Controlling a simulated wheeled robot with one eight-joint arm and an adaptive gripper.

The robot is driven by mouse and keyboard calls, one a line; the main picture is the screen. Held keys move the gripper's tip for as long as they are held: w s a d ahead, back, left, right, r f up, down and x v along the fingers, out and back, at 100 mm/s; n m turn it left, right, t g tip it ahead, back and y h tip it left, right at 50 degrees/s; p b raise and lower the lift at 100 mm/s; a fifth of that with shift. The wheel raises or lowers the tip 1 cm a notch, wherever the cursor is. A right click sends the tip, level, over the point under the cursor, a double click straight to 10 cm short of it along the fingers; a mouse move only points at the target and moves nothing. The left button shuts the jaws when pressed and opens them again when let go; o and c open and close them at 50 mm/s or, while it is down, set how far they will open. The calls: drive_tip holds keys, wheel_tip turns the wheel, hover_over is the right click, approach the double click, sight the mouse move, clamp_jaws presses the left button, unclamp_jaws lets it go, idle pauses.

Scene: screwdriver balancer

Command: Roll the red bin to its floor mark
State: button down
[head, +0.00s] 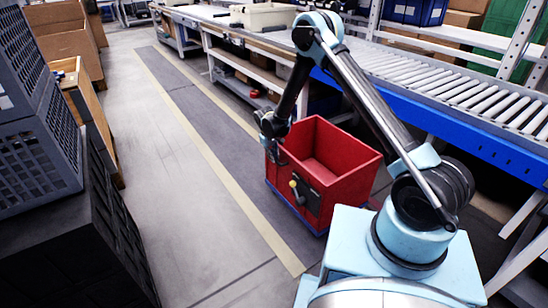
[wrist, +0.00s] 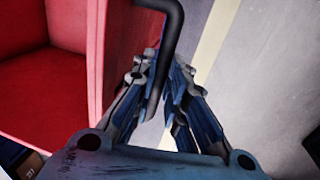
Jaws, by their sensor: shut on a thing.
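The red bin (head: 345,180) is an open, empty box on a blue base, standing on the grey floor beside the conveyor. A dark plate with a small yellow-tipped lever is on its front side. In the wrist view the bin's red wall (wrist: 122,45) is at the left, with a bent black handle (wrist: 172,18) beside it. My gripper (wrist: 166,68) is shut around this handle, at the bin's left side in the head view. A separate floor mark cannot be told from the yellow floor lines (head: 222,177).
A roller conveyor (head: 470,95) with a blue side rail runs along the right. Grey crates (head: 35,150) and wooden boxes (head: 85,105) line the left. The aisle floor (head: 165,165) between is clear. A white workbench (head: 262,52) stands farther back.

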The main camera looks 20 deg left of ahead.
drive_tip(key=c, duration=1.6)
unclamp_jaws()
drive_tip(key=shift+s+d, duration=0.1)
drive_tip(key=shift+d, duration=0.05)
wheel_tip(320, 180, up, 12)
drive_tip(key=s+a, duration=0.1)
drive_tip(key=shift+s+a+f, duration=0.15)
drive_tip(key=shift+s+a, duration=0.05)
drive_tip(key=shift+s, duration=0.15)
